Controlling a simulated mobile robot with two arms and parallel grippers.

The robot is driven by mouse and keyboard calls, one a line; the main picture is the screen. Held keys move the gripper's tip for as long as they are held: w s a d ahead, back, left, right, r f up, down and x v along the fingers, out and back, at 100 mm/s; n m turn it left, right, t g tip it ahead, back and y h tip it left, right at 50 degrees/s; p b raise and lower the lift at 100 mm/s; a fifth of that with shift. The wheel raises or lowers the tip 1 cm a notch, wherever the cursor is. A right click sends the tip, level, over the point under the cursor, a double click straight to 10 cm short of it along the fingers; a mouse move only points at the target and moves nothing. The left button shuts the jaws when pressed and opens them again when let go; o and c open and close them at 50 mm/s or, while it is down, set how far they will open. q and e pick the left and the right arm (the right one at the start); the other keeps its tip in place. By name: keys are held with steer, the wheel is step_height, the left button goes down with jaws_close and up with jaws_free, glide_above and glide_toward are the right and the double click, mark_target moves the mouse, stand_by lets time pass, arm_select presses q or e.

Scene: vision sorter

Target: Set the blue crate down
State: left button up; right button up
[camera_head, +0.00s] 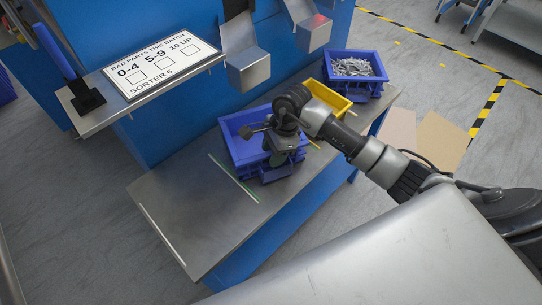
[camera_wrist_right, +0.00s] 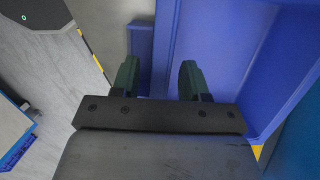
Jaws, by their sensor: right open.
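The blue crate (camera_head: 234,126) stands on the grey metal bench (camera_head: 180,195), left of a yellow crate. The part of its inside that shows looks empty. My right gripper (camera_head: 283,158) is at its near right side and hides part of it. In the right wrist view the blue crate (camera_wrist_right: 215,45) fills the upper right. There my right gripper (camera_wrist_right: 159,80) is open, its green-padded fingers apart, with the crate's wall edge between them. I cannot tell whether either finger touches the wall. My left gripper is not in view.
The yellow crate (camera_head: 328,97) is partly hidden by my right arm. Another blue crate (camera_head: 369,88) with grey metal parts stands at the bench's far right. A sign (camera_head: 160,68) lies on a shelf at the left. The bench's near left part is clear, with thin line markings.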

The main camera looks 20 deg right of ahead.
steer(key=v, duration=0.9)
steer(key=shift+r, duration=0.25)
stand_by(1.9)
